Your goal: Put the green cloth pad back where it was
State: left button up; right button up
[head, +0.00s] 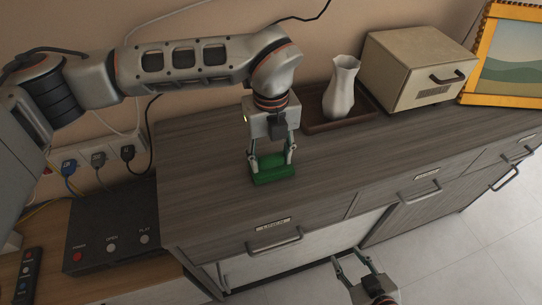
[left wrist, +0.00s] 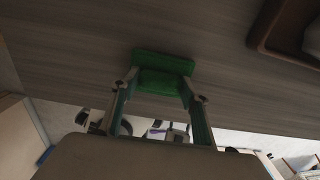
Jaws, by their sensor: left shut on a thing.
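The green cloth pad (head: 274,170) is between the fingers of my left gripper (head: 272,160), low over the grey wooden top of the cabinet. In the left wrist view the left gripper (left wrist: 160,93) has a finger on each side of a green block (left wrist: 161,84). A wider green band (left wrist: 163,63) shows just beyond it; I cannot tell whether that is the same pad or another under it. Whether the pad touches the top is unclear. My right gripper (head: 352,263) is open and empty, in front of the cabinet at the bottom.
On the cabinet top (head: 200,150), a brown tray (head: 313,125) holds a white vase (head: 341,88). A beige box (head: 415,70) and a yellow-framed picture (head: 476,70) stand to the right. A black device (head: 112,225) and a remote (head: 28,270) lie lower left. The top around the pad is clear.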

aim_at(271, 157)
pick_arm(q)
jog(key=shift+f, duration=0.1)
jog(key=o, duration=1.1)
jog(key=shift+c, duration=0.2)
notch_tip(271, 157, up, 12)
jog(key=p, duration=0.1)
